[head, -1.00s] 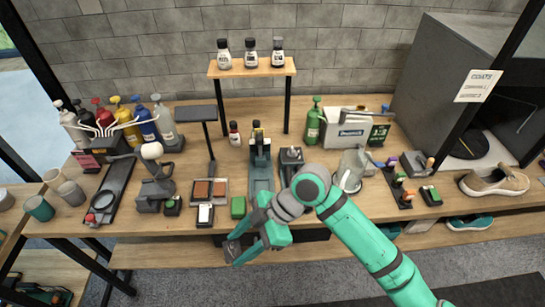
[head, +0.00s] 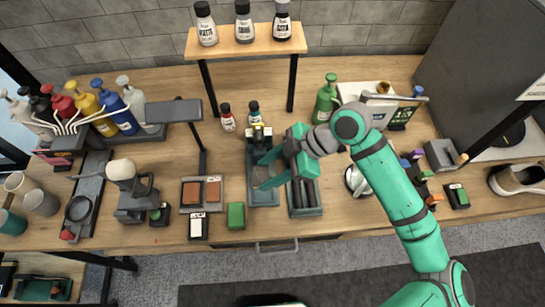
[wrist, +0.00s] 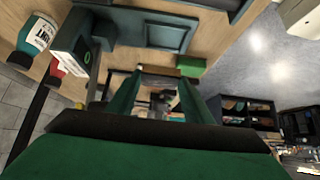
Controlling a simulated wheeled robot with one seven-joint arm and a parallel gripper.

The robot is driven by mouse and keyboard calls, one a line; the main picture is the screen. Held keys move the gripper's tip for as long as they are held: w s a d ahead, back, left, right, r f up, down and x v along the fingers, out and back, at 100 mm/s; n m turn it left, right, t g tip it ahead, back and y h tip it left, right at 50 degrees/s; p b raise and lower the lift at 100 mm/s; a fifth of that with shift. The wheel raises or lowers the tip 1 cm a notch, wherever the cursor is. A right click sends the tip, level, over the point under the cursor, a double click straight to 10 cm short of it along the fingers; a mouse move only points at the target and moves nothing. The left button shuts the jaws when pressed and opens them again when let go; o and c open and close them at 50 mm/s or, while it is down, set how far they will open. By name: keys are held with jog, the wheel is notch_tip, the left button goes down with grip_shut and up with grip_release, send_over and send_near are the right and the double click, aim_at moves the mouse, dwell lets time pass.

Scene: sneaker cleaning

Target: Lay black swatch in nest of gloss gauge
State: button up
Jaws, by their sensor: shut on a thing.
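The gloss gauge (head: 263,192) is a grey-green device on the bench, with a yellow-marked head at its back and a recessed bed at its front. In the wrist view its rectangular recess (wrist: 166,36) shows bare near the top. My gripper (head: 262,172) is over the gauge's bed in the head view. In the wrist view my gripper (wrist: 158,88) has its green fingers spaced apart, shut on a thin dark piece that looks like the black swatch. The swatch is mostly hidden, and I cannot tell whether it touches the gauge.
A tray (head: 206,179) with two brown swatches stands left of the gauge. A green block (head: 236,215) sits at the front left, and a dark two-slot holder (head: 305,198) stands close on the right. Small bottles (head: 228,118) stand behind the gauge.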

jog(key=shift+w, duration=0.35)
jog(key=shift+s, duration=0.4)
jog(key=shift+s+d+f, duration=0.1)
jog(key=shift+s+d, duration=0.05)
jog(key=shift+d, duration=0.1)
jog(key=shift+a+f, duration=0.15)
jog(key=shift+f, duration=2.6)
jog(key=shift+f, duration=0.7)
dwell(1.6)
jog(key=shift+r, duration=0.4)
dwell(1.5)
